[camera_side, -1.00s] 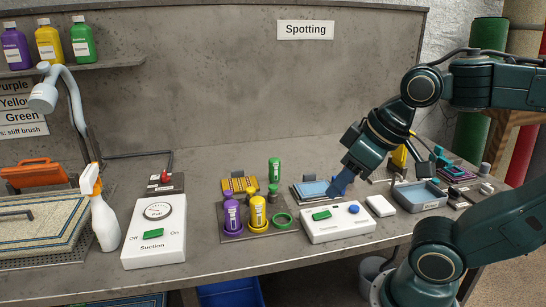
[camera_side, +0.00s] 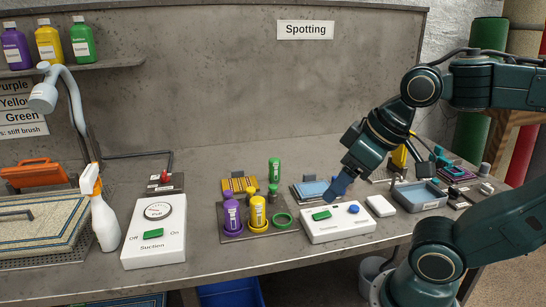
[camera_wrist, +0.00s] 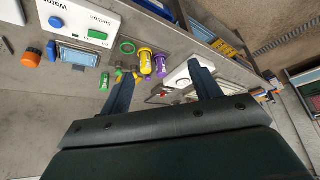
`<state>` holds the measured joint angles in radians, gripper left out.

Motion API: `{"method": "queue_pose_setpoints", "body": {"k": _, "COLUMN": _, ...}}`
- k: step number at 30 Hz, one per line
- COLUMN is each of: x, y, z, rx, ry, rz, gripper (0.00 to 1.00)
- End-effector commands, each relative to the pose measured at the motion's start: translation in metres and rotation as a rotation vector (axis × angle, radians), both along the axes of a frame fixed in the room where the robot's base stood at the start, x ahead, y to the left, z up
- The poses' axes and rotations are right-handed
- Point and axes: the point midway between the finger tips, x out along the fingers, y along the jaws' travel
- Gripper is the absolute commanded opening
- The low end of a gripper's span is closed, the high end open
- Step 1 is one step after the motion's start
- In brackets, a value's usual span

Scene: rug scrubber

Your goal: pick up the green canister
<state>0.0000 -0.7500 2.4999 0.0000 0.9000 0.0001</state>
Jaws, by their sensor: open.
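The green canister (camera_side: 274,170) stands upright on the bench, behind the tray with the purple canister (camera_side: 231,214) and the yellow canister (camera_side: 257,212). An empty green ring (camera_side: 282,220) lies at that tray's right side. In the wrist view, the green canister (camera_wrist: 104,81) shows just left of my left finger, beside small green and yellow parts. My gripper (camera_side: 338,187) is above the bench, to the right of the green canister and apart from it. In the wrist view, my gripper (camera_wrist: 160,68) has its fingers wide apart with nothing held between them.
A white switch box (camera_side: 338,224) stands in front of my gripper. A blue-topped pad (camera_side: 311,190) lies between the gripper and the green canister. A yellow brush-like block (camera_side: 239,184) lies left of the canister. The suction box (camera_side: 154,232) and a spray bottle (camera_side: 103,215) are further left.

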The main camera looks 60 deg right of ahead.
Motion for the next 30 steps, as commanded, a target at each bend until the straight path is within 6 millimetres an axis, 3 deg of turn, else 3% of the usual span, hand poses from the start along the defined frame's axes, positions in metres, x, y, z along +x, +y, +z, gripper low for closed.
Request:
{"method": "queue_pose_setpoints", "body": {"k": 5, "x": 0.005, "y": -0.001, "z": 0.004, "rx": 0.005, "ry": 0.005, "rz": -0.016, "gripper": 0.63}}
{"method": "queue_pose_setpoints", "body": {"k": 11, "x": 0.025, "y": -0.007, "z": 0.018, "rx": 0.025, "ry": 0.033, "rz": -0.085, "gripper": 0.63}}
{"method": "queue_pose_setpoints", "body": {"k": 21, "x": 0.09, "y": -0.033, "z": 0.048, "rx": 0.089, "ry": 0.104, "rz": -0.298, "gripper": 0.63}}
{"method": "queue_pose_setpoints", "body": {"k": 30, "x": 0.154, "y": -0.068, "z": 0.059, "rx": 0.146, "ry": 0.166, "rz": -0.501, "gripper": 0.63}}
